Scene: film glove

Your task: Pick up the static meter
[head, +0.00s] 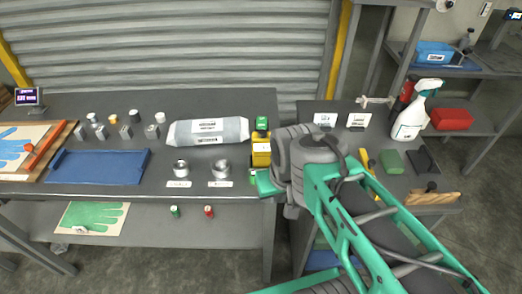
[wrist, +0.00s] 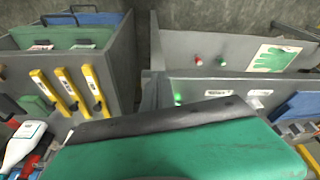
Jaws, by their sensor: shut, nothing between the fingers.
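A yellow and black device (head: 261,150), which looks like the static meter, stands at the right end of the long grey bench in the head view. My arm partly covers its right side, and I cannot read its face. My gripper (head: 268,184) is shut and empty, just in front of and to the right of it; I cannot tell whether they touch. In the wrist view a green and black part of my gripper (wrist: 180,140) fills the bottom. I cannot make out the yellow device there.
A silver labelled roll (head: 208,131), two metal rings (head: 220,166) and a blue tray (head: 98,166) lie on the bench. A small green block (head: 262,122) is behind the yellow device.

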